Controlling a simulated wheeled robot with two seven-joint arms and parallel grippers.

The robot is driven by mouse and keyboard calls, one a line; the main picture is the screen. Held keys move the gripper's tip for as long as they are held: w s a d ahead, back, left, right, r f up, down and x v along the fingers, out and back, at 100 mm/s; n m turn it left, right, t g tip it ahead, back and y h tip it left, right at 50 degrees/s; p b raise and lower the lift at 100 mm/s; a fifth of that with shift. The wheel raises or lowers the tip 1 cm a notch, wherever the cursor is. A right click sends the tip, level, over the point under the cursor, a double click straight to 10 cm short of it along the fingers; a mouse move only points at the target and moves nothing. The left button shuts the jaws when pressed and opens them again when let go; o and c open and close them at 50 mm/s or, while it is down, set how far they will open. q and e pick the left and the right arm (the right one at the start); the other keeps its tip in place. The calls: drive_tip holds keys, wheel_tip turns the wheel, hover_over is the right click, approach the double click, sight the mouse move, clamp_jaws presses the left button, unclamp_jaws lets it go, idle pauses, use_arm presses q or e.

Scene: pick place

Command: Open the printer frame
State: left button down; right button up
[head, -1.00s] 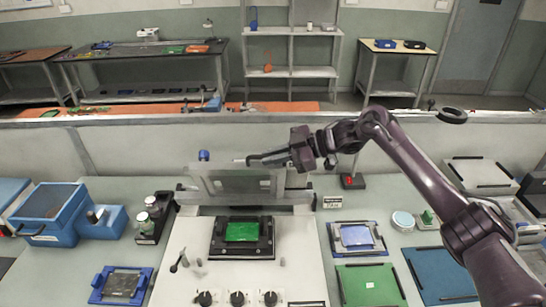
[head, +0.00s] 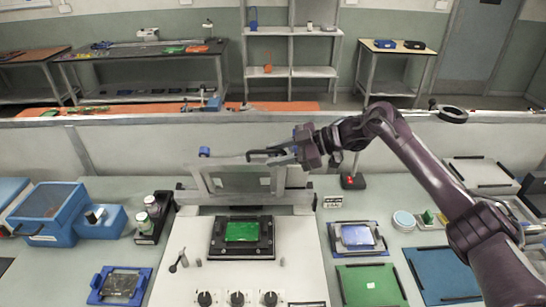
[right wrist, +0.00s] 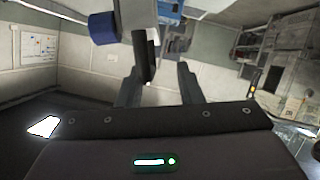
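The printer frame (head: 200,181) is a grey rectangular frame with a window, raised and tilted at the back of the white printer. A blue knob (head: 204,152) sits at its upper left corner. My right gripper (head: 252,156) is at the frame's top edge. In the right wrist view its two fingers (right wrist: 160,86) stand wide apart, with a dark grey bar (right wrist: 145,45) of the frame reaching between them, nearer the left finger. The blue knob (right wrist: 103,28) also shows there. A green board (head: 242,231) lies in a black holder on the printer bed. My left gripper is not in view.
Blue bins (head: 50,212) and small jars (head: 152,207) stand left of the printer. A blue-framed tray (head: 357,238), a green panel (head: 370,287) and a blue panel (head: 442,275) lie to the right. A low wall runs behind the table.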

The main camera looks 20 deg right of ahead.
drive_tip(key=b+v, duration=0.2)
drive_tip(key=v, duration=0.4)
drive_tip(key=shift+d, duration=0.2)
drive_tip(key=shift+s, duration=0.15)
